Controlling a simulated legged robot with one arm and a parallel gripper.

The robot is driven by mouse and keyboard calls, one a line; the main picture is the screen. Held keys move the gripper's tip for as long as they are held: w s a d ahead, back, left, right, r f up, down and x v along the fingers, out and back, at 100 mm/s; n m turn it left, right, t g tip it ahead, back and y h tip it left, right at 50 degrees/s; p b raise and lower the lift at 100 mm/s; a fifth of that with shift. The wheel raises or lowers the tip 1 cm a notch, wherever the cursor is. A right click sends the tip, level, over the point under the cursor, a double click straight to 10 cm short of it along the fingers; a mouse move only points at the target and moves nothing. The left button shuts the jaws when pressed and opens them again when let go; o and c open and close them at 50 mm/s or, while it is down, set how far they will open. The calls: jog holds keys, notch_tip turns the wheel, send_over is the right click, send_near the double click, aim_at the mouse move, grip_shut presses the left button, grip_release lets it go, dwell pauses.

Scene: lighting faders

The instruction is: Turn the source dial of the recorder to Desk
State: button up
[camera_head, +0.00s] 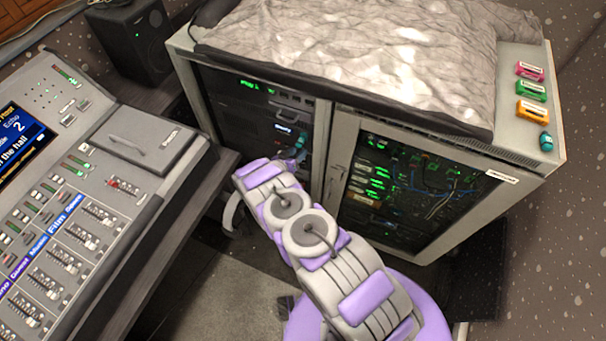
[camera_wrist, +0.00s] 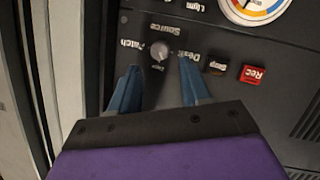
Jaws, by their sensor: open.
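The recorder (camera_wrist: 220,110) is a dark panel filling most of the wrist view, seen upside down. Its source dial (camera_wrist: 158,50) is a small grey knob with the word Source above it in the picture, Patch to its left and Desk to its right. I cannot tell which label the dial points at. My gripper (camera_wrist: 160,82) is open, its two blue fingers on either side below the dial, not closed on it. In the head view my gripper (camera_head: 298,150) reaches into the left bay of the rack (camera_head: 322,150), and the dial cannot be made out there.
A red Rec button (camera_wrist: 252,74) and a Stop button (camera_wrist: 215,64) sit right of the dial, with a gauge (camera_wrist: 250,8) above. A pale rack post (camera_wrist: 62,50) stands close on the left. The mixing desk (camera_head: 150,215) stands left of my arm in the head view.

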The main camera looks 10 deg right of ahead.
jog(key=s+r+p, duration=0.2)
jog(key=s+p, duration=0.2)
jog(key=s, duration=1.2)
jog(key=shift+r+p, duration=0.3)
jog(key=shift+r, duration=0.1)
jog(key=shift+d, duration=0.1)
